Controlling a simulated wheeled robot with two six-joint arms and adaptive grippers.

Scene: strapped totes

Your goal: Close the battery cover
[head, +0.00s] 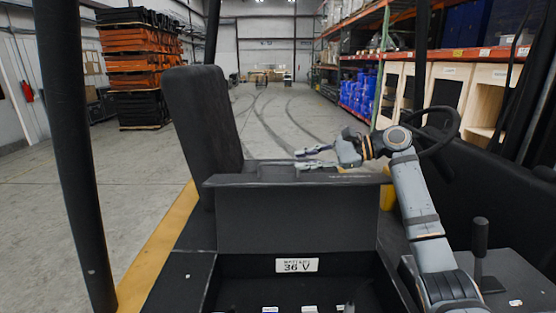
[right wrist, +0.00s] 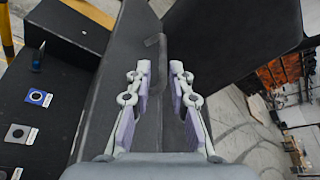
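The battery cover (head: 300,222) is a black panel that stands raised at the back of the open battery compartment (head: 290,292). A "36 V" label (head: 297,265) shows below it. My right gripper (head: 313,157) is just behind and above the cover's top edge, its fingers pointing left. In the right wrist view the two fingers of my right gripper (right wrist: 160,70) are apart, with a dark bent handle (right wrist: 156,50) ahead between the tips. The cover (right wrist: 115,75) lies under and beside the fingers; I cannot tell whether they touch it. My left gripper is not in view.
A black seat back (head: 205,115) stands left of the cover. A steering wheel (head: 440,125) and a lever (head: 480,245) are at the right. Black posts (head: 75,150) frame the vehicle. Small items (right wrist: 38,97) lie at the compartment.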

